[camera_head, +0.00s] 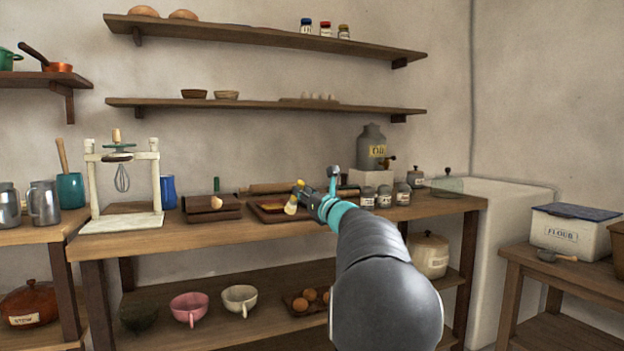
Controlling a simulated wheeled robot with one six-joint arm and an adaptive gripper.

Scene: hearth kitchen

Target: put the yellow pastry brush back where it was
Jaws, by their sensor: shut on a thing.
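The yellow pastry brush (298,186) is at the tip of my gripper, with its yellow end up and a pale end below. My gripper (308,197) is shut on the brush and hides part of it. Behind the brush, in the picture, is a wooden board (268,216) with dark and tan items on the middle table (230,232). I cannot tell how far the brush is above the table or whether it touches anything.
A dark wooden block (208,214) with a green-handled tool stands left of the board. A rolling pin (262,188) lies behind.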

